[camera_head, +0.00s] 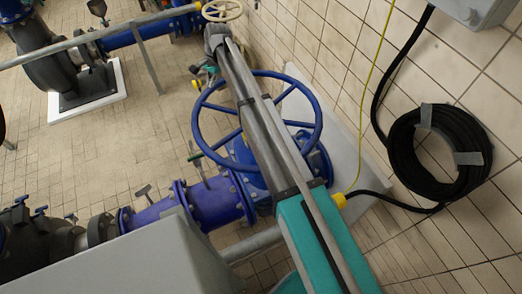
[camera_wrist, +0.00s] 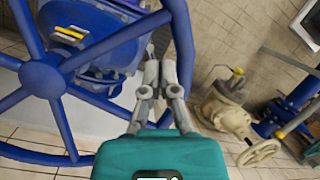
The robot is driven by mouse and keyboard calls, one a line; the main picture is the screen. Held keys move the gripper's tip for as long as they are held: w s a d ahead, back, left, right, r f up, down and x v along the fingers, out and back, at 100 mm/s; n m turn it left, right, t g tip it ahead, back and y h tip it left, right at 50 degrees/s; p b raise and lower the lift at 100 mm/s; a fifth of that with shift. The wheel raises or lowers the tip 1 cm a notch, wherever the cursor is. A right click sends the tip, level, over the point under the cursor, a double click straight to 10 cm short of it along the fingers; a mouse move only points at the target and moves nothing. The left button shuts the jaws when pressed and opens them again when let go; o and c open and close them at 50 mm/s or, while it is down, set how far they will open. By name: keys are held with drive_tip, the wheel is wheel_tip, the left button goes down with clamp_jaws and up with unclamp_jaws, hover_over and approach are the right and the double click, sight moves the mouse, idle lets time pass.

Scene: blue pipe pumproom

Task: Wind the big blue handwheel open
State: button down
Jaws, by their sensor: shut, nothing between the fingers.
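The big blue handwheel (camera_head: 319,118) sits on a blue valve (camera_head: 240,155) near the tiled wall. My arm crosses over the wheel in the head view, hiding part of its rim and middle. In the wrist view the handwheel's hub (camera_wrist: 42,78) and spokes fill the left side, and its rim curves down past the fingers. My gripper (camera_wrist: 159,72) is shut and empty, its grey fingertips close together. The fingers overlap the right part of the rim in the picture; I cannot tell whether they touch it. My gripper's fingers cannot be made out clearly in the head view.
A coiled black cable (camera_head: 438,152) hangs on the right wall below a grey box (camera_head: 470,10). A cream handwheel (camera_head: 222,10) stands beyond the blue one. A grey rail (camera_head: 100,34) runs across the upper left. Tiled floor (camera_head: 110,145) lies open at the left.

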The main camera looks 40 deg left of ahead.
drive_tip(key=s+d+n+t+h, duration=0.1)
drive_tip(key=s+d+n+t, duration=0.2)
drive_tip(key=d+n, duration=0.6)
drive_tip(key=s+d+n+t+h+b, duration=0.1)
drive_tip(key=s+d+n+t+h, duration=0.1)
drive_tip(key=s+d+n, duration=0.3)
drive_tip(key=s+d+n+t+h, duration=0.2)
drive_tip(key=s+d+n, duration=0.3)
drive_tip(key=d+n, duration=0.7)
drive_tip(key=shift+d+r+n+t+b, duration=0.3)
drive_tip(key=shift+d+t+b, duration=0.05)
drive_tip(key=shift+t, duration=0.55)
drive_tip(key=shift+s+d+r+n, duration=0.15)
drive_tip(key=shift+d+n, duration=0.25)
drive_tip(key=shift+n, duration=0.1)
drive_tip(key=w+d+r+b+x, duration=0.1)
drive_tip(key=w+b+x, duration=0.1)
drive_tip(key=b+x, duration=0.7)
drive_tip(key=shift+x, duration=1.9)
